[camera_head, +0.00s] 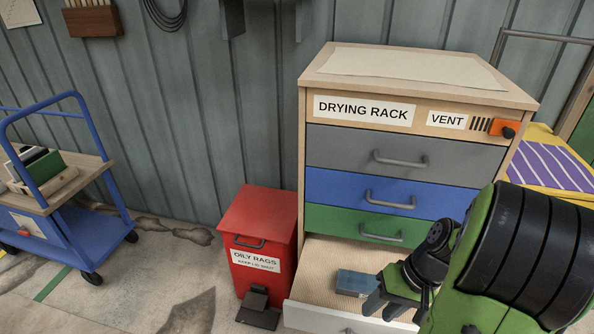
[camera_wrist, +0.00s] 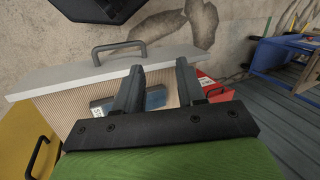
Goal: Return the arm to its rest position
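My gripper (camera_head: 384,302) is at the lower right of the head view, in front of the drying rack (camera_head: 303,170) and over its open bottom drawer (camera_head: 325,258). In the wrist view my gripper (camera_wrist: 157,82) shows two dark fingers spread apart with nothing held between them. A blue-grey block (camera_head: 355,282) lies in the open drawer, just behind the fingers. In the wrist view the block (camera_wrist: 154,98) appears beyond and between the fingers, not gripped. My green and black arm covers the right part of the drawer.
The grey drawer (camera_head: 350,147), blue drawer (camera_head: 340,187) and green drawer (camera_head: 335,219) above are shut. A red oily rags bin (camera_head: 258,220) stands left of the rack. A blue trolley (camera_head: 115,205) stands at far left. Floor between them is clear.

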